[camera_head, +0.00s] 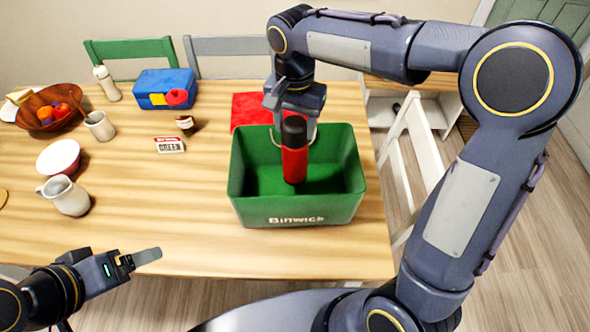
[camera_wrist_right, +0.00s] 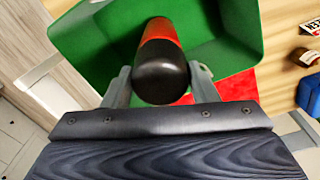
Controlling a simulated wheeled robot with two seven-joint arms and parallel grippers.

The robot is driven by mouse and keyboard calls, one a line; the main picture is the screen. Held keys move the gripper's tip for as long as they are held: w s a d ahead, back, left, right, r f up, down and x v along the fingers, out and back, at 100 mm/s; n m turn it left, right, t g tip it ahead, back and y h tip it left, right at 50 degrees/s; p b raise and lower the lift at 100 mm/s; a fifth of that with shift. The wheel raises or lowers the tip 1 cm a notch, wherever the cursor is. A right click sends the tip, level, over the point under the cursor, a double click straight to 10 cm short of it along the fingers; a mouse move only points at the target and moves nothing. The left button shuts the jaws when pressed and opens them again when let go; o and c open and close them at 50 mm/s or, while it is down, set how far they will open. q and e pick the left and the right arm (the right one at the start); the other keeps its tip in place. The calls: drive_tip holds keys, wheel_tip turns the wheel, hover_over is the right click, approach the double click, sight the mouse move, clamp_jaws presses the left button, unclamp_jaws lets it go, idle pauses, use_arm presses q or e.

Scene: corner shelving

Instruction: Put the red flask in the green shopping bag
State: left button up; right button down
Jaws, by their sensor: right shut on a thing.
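The red flask (camera_head: 294,160) with a black cap is upright inside the opening of the green shopping bag (camera_head: 297,212), which stands on the table. My right gripper (camera_head: 294,118) is shut on the flask near its cap, from above. In the right wrist view the black cap (camera_wrist_right: 161,80) sits between the two fingers of my right gripper (camera_wrist_right: 162,88), with the green bag (camera_wrist_right: 90,40) around and beyond it. I cannot tell whether the flask's base touches the bag's floor.
A red cloth or mat (camera_head: 250,108) lies behind the bag. A blue box (camera_head: 165,88), a small dark jar (camera_head: 186,124), a labelled card (camera_head: 170,145), a white pitcher (camera_head: 66,196), a bowl (camera_head: 58,157) and a fruit bowl (camera_head: 48,108) stand leftward. The table's front middle is clear.

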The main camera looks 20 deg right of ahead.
sight(295, 148)
wheel_tip(295, 148, down, 8)
drive_tip(key=shift+r, duration=0.25)
drive_tip(key=shift+f, duration=0.1)
drive_tip(key=c, duration=0.6)
unclamp_jaws()
drive_tip(key=shift+o, duration=0.2)
